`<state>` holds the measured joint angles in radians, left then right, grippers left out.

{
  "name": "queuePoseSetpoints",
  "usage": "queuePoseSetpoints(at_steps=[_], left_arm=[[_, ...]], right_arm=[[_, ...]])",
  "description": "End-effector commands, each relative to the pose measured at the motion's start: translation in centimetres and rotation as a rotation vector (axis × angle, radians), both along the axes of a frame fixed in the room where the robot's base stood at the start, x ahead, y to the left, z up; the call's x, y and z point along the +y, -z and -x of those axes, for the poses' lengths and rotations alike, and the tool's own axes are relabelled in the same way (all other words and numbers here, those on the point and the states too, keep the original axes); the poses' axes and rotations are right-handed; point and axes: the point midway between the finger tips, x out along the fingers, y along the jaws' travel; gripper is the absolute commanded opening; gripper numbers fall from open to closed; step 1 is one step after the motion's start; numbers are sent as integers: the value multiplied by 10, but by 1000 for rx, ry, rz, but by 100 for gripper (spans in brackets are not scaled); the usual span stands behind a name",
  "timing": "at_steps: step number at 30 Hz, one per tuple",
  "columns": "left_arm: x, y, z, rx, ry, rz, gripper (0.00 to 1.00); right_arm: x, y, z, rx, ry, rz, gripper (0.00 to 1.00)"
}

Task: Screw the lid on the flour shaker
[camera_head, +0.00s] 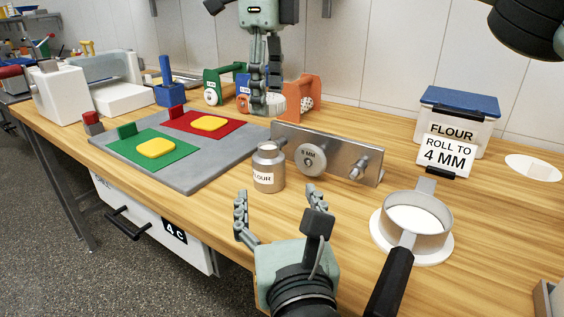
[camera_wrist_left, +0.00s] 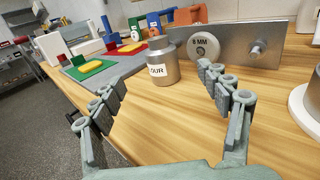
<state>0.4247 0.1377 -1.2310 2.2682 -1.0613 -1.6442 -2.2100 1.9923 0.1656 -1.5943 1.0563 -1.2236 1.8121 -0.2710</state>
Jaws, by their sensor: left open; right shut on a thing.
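The flour shaker (camera_head: 268,170) is a squat grey metal jar with a FLOUR label and a narrower, pale-topped neck. It stands upright on the wooden table, and it also shows in the left wrist view (camera_wrist_left: 160,62). My left gripper (camera_head: 280,209) is open and empty in front of the jar, its fingers spread toward it and apart from it. In the left wrist view the jar stands just beyond the fingertips. My right gripper (camera_head: 264,104) is behind the jar, pointing down and shut on a pale round thing (camera_head: 277,104), mostly hidden by its fingers. I cannot tell if this is the lid.
A metal plate with an 8 MM disc (camera_head: 340,155) stands right of the jar. A round metal sieve (camera_head: 447,220) with a black handle lies at right. A grey board (camera_head: 215,170) with red and green mats is at left. A flour box (camera_head: 480,135) stands at back right.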

Motion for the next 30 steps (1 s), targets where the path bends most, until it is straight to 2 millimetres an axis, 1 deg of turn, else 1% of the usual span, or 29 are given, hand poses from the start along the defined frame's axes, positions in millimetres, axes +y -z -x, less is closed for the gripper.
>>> queuePoseSetpoints(at_steps=[11,14,16,20,27,30], left_arm=[[0,0,0,1,0,0,76],[0,0,-3,0,-1,0,76],[1,0,-8,0,-1,-1,76],[4,-1,-27,-2,-3,-1,76],[9,0,-74,-1,-3,-2,76],[10,0,-91,-1,-2,-2,76]], right_arm=[[0,0,0,0,-1,0,32],[0,0,0,0,-1,0,32],[0,0,0,0,-1,0,32],[0,0,0,0,-1,0,32],[0,0,0,0,-1,0,32],[0,0,0,0,-1,0,32]])
